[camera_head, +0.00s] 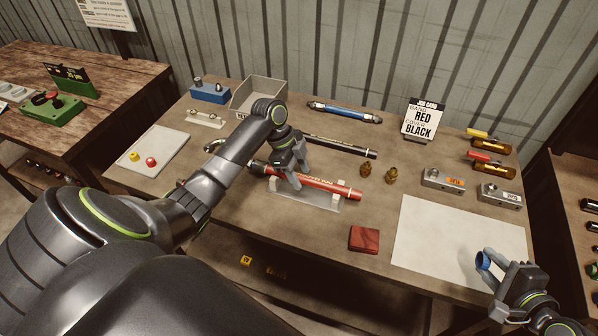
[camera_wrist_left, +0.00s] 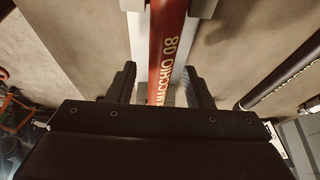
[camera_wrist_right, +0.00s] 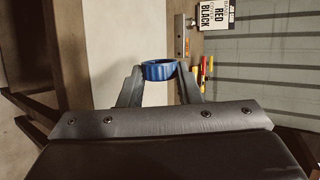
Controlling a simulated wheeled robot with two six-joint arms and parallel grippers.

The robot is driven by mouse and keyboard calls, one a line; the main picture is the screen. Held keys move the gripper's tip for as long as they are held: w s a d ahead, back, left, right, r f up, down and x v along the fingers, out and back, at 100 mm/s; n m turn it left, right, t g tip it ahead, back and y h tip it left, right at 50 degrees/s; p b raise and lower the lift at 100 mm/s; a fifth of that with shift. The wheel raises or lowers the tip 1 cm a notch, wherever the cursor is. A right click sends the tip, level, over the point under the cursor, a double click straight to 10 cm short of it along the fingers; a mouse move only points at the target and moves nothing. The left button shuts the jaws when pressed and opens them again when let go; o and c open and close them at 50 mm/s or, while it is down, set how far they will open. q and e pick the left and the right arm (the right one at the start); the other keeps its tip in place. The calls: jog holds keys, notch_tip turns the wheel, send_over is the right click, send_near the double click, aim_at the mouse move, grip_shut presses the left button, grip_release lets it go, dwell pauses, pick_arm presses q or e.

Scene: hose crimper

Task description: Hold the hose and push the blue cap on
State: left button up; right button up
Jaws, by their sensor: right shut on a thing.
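The red hose (camera_head: 325,187) lies on a pale stand (camera_head: 308,201) in the middle of the table. My left gripper (camera_head: 292,180) is over the hose's left part. In the left wrist view the red hose (camera_wrist_left: 168,45) runs between the open fingers (camera_wrist_left: 160,88), with a gap on each side. My right gripper (camera_head: 488,267) is shut on the blue cap (camera_head: 482,261), above the table's front right corner. The ring-shaped blue cap (camera_wrist_right: 159,70) sits between the fingertips in the right wrist view. The cap is well apart from the hose.
A black hose (camera_head: 345,147) lies behind the red one, and a blue hose (camera_head: 345,112) further back. Brass fittings (camera_head: 391,175) and grey blocks (camera_head: 442,180) stand to the right. A dark red block (camera_head: 364,239) lies in front. A white sheet (camera_head: 440,235) covers the right side.

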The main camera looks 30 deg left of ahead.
notch_tip(320, 180, down, 2)
jog(key=shift+f+b, duration=0.1)
jog(key=shift+b, duration=0.95)
pick_arm(q)
jog(key=v, duration=1.2)
